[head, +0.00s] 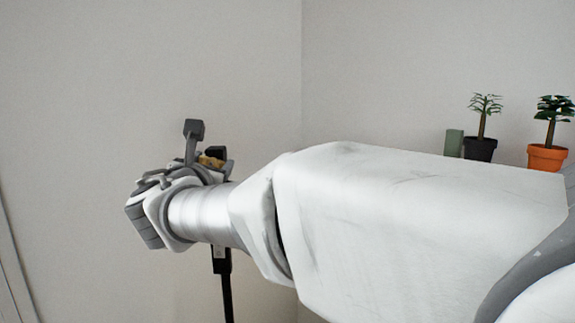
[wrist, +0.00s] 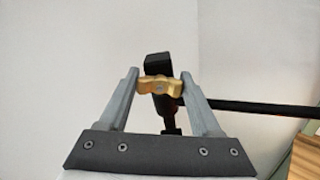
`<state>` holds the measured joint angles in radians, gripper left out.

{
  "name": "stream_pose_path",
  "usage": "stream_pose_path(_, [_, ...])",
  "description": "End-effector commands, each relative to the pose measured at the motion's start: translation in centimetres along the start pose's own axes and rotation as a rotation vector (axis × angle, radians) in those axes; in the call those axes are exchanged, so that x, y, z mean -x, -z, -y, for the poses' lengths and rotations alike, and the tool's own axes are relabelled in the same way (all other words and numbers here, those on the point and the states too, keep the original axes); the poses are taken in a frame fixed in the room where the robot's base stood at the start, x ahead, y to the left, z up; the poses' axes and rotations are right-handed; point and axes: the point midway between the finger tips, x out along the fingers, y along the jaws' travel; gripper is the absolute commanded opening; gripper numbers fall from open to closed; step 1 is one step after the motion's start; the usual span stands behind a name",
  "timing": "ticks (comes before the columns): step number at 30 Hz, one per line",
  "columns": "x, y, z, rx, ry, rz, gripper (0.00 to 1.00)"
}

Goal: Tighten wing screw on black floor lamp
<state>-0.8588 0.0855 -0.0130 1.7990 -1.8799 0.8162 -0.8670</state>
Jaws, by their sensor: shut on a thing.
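The gold-coloured wing screw (wrist: 160,86) sits between the two fingertips of my gripper (wrist: 159,82) in the wrist view, and the fingers are shut on it. Behind it is the black joint block of the floor lamp (wrist: 158,65), with a thin black bar running to the right. In the head view, a small part of the wing screw (head: 211,161) shows by my gripper (head: 203,150), next to a black part of the lamp. The black lamp pole (head: 227,290) drops below my wrist. My arm hides most of the lamp in the head view.
Behind my arm at the right stand a plant in a black pot (head: 480,149), a plant in an orange pot (head: 546,157) and a small green block (head: 453,143). A wooden edge (wrist: 306,150) shows at the lower right of the wrist view. Plain walls stand behind.

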Motion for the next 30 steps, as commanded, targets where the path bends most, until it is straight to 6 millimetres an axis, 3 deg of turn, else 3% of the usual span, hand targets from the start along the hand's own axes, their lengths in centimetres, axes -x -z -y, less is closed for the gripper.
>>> stream_pose_path(3, [-0.01, -0.01, -0.01, 0.001, 0.0, -0.001, 0.09])
stream_pose_path(4, [-0.01, -0.01, -0.01, 0.001, 0.0, -0.001, 0.7])
stream_pose_path(8, [-0.01, -0.01, -0.01, 0.001, 0.0, 0.0, 0.94])
stream_pose_path(30, [-0.01, 0.03, -0.04, 0.001, 0.002, 0.0, 0.95])
